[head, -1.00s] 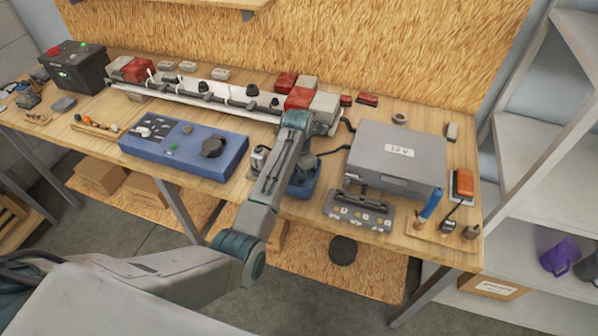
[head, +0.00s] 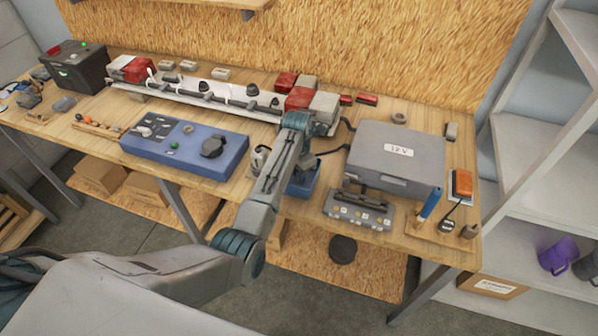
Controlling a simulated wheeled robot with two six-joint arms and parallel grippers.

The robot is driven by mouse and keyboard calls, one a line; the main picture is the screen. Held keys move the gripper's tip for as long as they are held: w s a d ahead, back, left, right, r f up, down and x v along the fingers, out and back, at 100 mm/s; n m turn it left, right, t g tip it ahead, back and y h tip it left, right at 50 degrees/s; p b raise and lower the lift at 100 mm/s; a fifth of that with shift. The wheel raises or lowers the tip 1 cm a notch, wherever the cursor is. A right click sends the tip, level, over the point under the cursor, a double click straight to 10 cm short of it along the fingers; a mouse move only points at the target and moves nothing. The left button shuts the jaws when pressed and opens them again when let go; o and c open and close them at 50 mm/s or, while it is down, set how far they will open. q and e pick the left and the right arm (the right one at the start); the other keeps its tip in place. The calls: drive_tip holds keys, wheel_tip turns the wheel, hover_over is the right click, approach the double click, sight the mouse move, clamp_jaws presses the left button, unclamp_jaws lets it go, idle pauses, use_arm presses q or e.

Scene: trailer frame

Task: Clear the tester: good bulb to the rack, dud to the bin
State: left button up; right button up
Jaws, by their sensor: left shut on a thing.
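My left arm reaches over the bench from the lower left. My left gripper (head: 304,158) points down near the bench's front middle, mostly hidden behind my own forearm. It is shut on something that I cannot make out. A blue box (head: 304,184) shows just below it; I cannot tell whether they touch. A long blue unit (head: 184,150) with a black round knob and a green button lies left of the gripper; it may be the tester. I cannot surely pick out either bulb, the rack or the bin. My right gripper is not in view.
A grey case marked 12 V (head: 396,158) stands right of my gripper, with a grey panel (head: 358,210) in front. A long white strip with red and grey blocks (head: 225,92) lies behind. Orange and blue items (head: 461,183) crowd the right end.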

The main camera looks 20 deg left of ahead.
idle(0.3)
use_arm(q)
drive_tip(key=o, duration=1.2)
drive_tip(key=shift+r, duration=0.1)
drive_tip(key=shift+r+p, duration=0.35)
drive_tip(key=shift+r, duration=3.1)
